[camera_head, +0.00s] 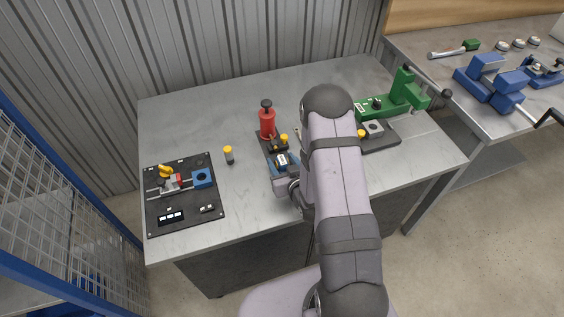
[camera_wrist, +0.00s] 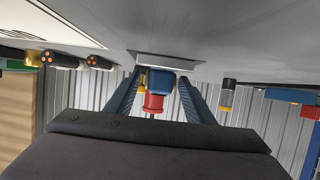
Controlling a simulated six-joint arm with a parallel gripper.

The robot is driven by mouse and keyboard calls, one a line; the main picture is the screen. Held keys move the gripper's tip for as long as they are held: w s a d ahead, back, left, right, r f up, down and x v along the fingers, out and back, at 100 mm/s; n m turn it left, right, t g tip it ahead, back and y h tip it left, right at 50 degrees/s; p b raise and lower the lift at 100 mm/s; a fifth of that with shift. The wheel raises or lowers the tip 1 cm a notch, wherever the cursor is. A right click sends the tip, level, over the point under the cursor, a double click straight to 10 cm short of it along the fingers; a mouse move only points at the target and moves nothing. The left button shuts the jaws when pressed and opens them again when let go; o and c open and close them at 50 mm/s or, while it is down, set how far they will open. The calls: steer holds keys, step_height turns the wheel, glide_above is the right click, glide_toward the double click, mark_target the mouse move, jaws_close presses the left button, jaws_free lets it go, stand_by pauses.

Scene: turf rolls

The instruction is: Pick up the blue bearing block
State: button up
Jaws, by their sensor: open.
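A blue block (camera_wrist: 161,80), which looks like the bearing block, sits between the two fingers of my gripper (camera_wrist: 158,76) in the wrist view, which is upside down. The fingers are spread on both sides of it, and I cannot tell whether either touches it. In the head view, my gripper (camera_head: 285,172) is low over the table in front of the red jack (camera_head: 267,122), and its wrist partly hides what is there. Another blue block (camera_head: 202,177) with a dark round hole stands on the black board at the left, well away from my gripper.
The black board (camera_head: 182,217) carries a red and grey clamp. A yellow-topped cylinder (camera_head: 229,155) stands between board and jack. The table's (camera_head: 190,125) back left is clear.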

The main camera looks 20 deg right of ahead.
mark_target(282, 160)
steer(key=shift+w, duration=0.1)
jaws_close()
steer(key=shift+r, duration=0.1)
stand_by(0.3)
steer(key=shift+r+b, duration=0.6)
steer(key=shift+r, duration=4.35)
